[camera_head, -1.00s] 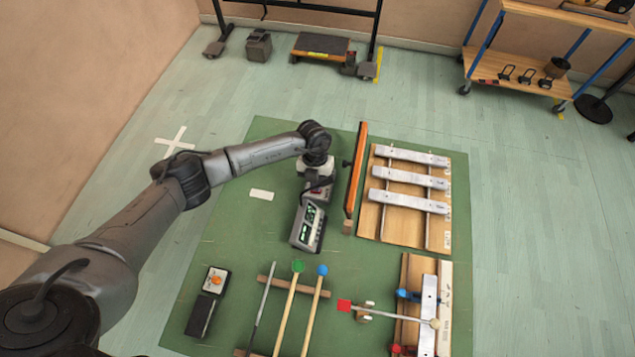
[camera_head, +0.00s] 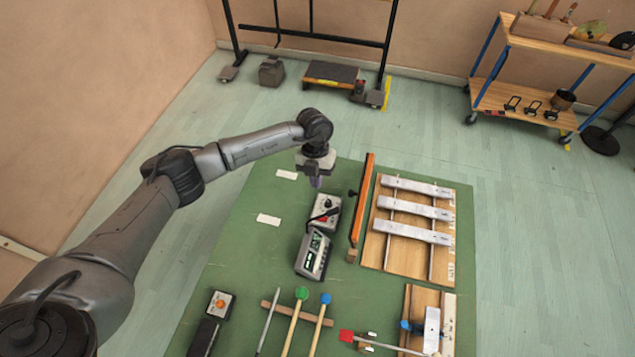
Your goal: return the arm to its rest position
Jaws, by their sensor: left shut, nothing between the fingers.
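My left arm comes in from the left in the head view. Its gripper (camera_head: 316,181) points down above the back part of the green mat (camera_head: 258,192). The gripper is shut and empty, with its fingers small and dark in the picture. A grey device with a green-lit display (camera_head: 313,255) sits in front of that box. My right gripper is not in view.
An orange bar (camera_head: 361,205) stands right of the boxes, beside a wooden frame with metal bars (camera_head: 396,258). Mallets with green (camera_head: 302,293) and blue (camera_head: 325,298) heads lie on a wooden rest at the front. A wheeled shelf cart (camera_head: 520,102) is at the back right.

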